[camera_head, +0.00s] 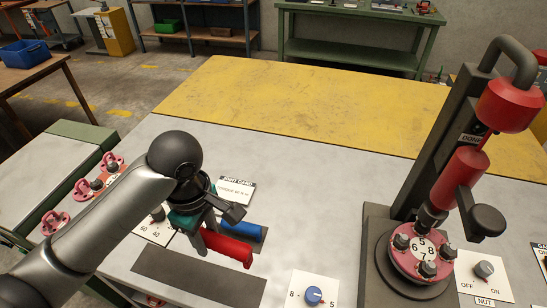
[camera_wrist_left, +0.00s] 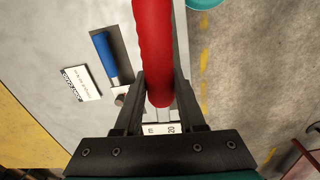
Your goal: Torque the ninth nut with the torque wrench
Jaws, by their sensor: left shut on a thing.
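My left gripper (camera_head: 212,232) is shut on a red-handled tool (camera_head: 228,248) over the grey bench top. The tool's red grip (camera_wrist_left: 152,45) also runs between the fingers in the left wrist view. The tool's head is hidden, so I cannot confirm that it is the torque wrench. A round pink-red flange (camera_head: 413,265) with several dark nuts and a white centre numbered 5, 6, 7, 8 sits on a dark round base at right. No nut numbered nine is readable. My right gripper is out of view.
A blue-handled tool (camera_head: 240,231) lies beside the red one. A dark stand (camera_head: 440,130) with red cylinders rises over the flange. A blue knob (camera_head: 313,296) and an OFF/ON switch (camera_head: 484,269) stand nearby. The yellow area (camera_head: 300,100) behind is clear.

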